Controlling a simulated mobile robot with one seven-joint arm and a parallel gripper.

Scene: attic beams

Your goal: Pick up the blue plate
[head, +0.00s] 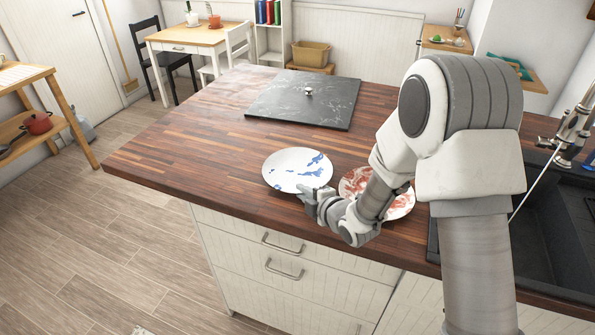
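The blue plate (290,165), white with blue patches, lies on the wooden countertop near its front edge. My gripper (309,198) is at the plate's lower right rim and hides a small part of it. I cannot tell whether the fingers touch the rim or whether they are apart or closed. The plate looks flat on the counter.
A second plate with red-brown patches (402,204) lies just right, partly hidden by my arm. A dark marbled slab (290,101) with a small knob lies farther back. A black sink (550,215) is at the right. The counter's left part is clear.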

